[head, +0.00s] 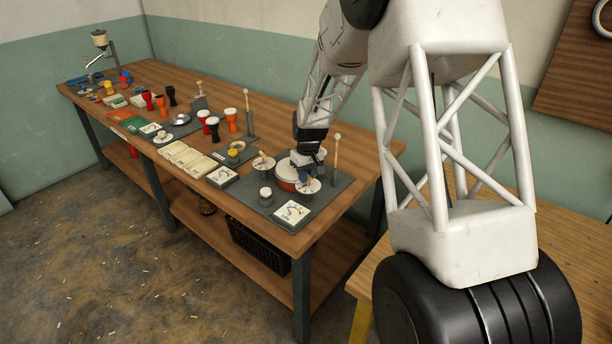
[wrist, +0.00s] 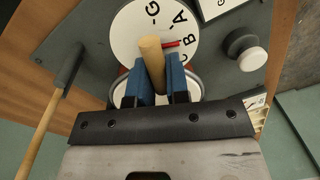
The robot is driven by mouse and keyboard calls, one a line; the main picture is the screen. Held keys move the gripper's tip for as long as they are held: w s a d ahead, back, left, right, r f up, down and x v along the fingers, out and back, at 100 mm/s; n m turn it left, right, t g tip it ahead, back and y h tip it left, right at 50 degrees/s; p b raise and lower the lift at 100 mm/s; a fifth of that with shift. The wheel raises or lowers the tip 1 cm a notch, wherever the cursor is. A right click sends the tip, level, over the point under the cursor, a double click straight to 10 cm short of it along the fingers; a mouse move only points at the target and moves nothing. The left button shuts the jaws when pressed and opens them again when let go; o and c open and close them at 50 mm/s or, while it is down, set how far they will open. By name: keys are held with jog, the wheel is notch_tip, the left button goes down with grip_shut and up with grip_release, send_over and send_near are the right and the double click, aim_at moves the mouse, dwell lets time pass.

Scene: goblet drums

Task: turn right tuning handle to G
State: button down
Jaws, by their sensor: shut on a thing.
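The right tuning dial is a white disc (wrist: 142,28) with black letters, G, A, B and C among them. A wooden handle (wrist: 151,48) stands over it, and a red pointer (wrist: 172,43) sticks out between A and B, off the G. My gripper (wrist: 158,72) has its blue fingers shut around the handle. In the head view my gripper (head: 303,178) is over the right dial (head: 309,187), beside the reddish drum (head: 286,181). The lower part of the handle is hidden by the fingers.
Another dial (head: 263,162) lies left of the drum. A white knob (head: 266,191) and a gauge card (head: 291,211) are in front. An upright mallet (head: 335,155) stands close behind on the right. Several goblet drums and cards fill the bench (head: 150,72) to the left.

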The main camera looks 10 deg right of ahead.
jog(key=shift+n, duration=0.4)
jog(key=n, duration=0.2)
jog(key=shift+s+a+n, duration=0.1)
jog(key=shift+a+n, duration=0.1)
jog(key=shift+n, duration=0.1)
jog(key=n, duration=0.4)
jog(key=shift+s+a+n, duration=0.15)
jog(key=shift+s+n, duration=0.05)
jog(key=shift+n, duration=0.1)
jog(key=n, duration=0.4)
jog(key=shift+s+n+h, duration=0.3)
jog(key=shift+h, duration=0.1)
jog(key=shift+s+n, duration=0.15)
jog(key=shift+n, duration=1.45)
jog(key=c, duration=1.1)
grip_release()
jog(key=shift+r, duration=0.1)
